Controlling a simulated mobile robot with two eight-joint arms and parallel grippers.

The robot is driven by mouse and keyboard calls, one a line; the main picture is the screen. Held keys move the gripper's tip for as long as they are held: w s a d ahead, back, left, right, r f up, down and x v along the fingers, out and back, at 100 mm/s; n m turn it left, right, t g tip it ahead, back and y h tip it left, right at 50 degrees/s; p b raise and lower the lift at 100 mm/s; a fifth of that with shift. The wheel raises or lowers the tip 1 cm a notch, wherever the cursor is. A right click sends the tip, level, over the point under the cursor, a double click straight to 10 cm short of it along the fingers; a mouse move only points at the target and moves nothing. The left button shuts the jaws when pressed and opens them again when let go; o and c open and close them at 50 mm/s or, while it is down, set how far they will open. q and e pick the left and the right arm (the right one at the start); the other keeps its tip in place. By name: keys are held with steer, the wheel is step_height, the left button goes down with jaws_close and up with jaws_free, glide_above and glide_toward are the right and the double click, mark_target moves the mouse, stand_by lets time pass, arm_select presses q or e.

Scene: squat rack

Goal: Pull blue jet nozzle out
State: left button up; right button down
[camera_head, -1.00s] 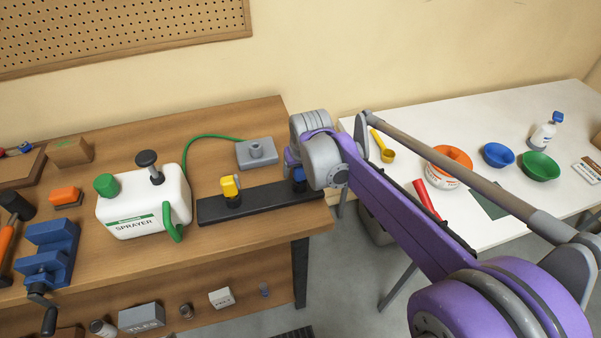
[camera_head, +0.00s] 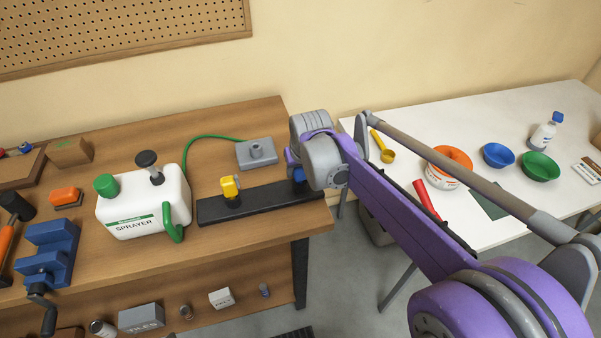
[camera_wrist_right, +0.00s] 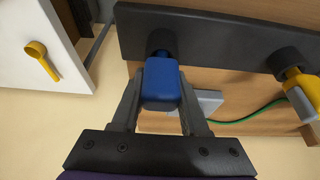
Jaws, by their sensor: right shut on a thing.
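The blue jet nozzle (camera_wrist_right: 161,84) sits between the two fingers of my right gripper (camera_wrist_right: 160,108) in the right wrist view. The fingers are shut on it. Its stem end meets a dark round socket on the black rack bar (camera_wrist_right: 205,33). In the head view the nozzle shows only as a small blue patch (camera_head: 298,174), mostly hidden by my right wrist. The black bar also shows in the head view (camera_head: 265,203), lying along the workbench's right part. A yellow nozzle (camera_head: 230,187) stands in the bar's left socket. My left gripper is not in view.
A white sprayer (camera_head: 145,208) stands left of the bar. A grey block (camera_head: 256,153) with a green hose lies behind it. A white table (camera_head: 465,215) at right holds bowls, a bottle and a yellow scoop. A gap separates it from the workbench.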

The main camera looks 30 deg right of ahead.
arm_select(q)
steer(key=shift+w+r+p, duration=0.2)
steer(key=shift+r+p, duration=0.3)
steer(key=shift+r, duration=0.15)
arm_select(e)
steer(key=shift+r, duration=0.75)
steer(key=shift+r+p, duration=1.1)
steer(key=shift+r, duration=0.8)
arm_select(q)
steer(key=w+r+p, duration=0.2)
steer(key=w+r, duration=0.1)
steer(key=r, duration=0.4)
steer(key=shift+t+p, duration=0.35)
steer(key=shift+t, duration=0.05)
arm_select(e)
steer(key=shift+r, duration=2.7)
